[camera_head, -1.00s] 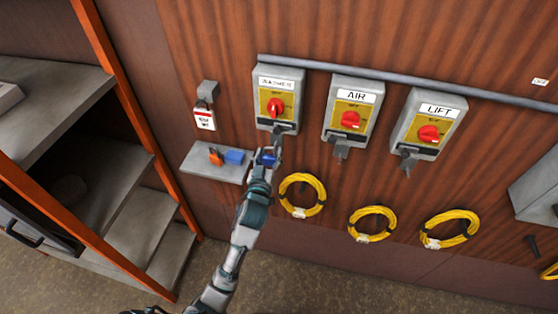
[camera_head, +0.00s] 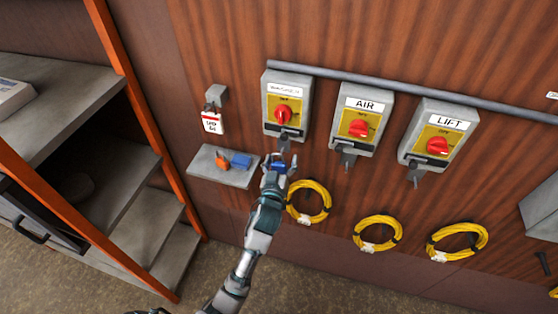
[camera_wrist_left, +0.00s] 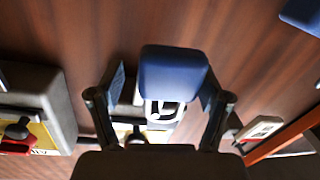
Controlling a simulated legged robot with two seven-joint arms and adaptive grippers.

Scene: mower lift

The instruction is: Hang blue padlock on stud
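A blue padlock (camera_head: 279,167) is in my left gripper (camera_head: 277,163), just below the leftmost switch box. In the left wrist view the padlock's blue body (camera_wrist_left: 174,78) sits between the two fingers (camera_wrist_left: 163,92), with its pale shackle (camera_wrist_left: 165,112) below it in the picture. A grey stud-like piece (camera_head: 284,142) sticks out under the leftmost switch box (camera_head: 287,103), close above the gripper. I cannot tell whether the padlock touches it. My right gripper is not in view.
A small grey wall shelf (camera_head: 223,176) holds an orange padlock (camera_head: 222,162) and another blue one (camera_head: 241,161). AIR (camera_head: 361,120) and LIFT (camera_head: 439,133) boxes are at right. Yellow cable coils (camera_head: 310,202) hang below. A red-and-white tagged lock (camera_head: 212,122) hangs at left.

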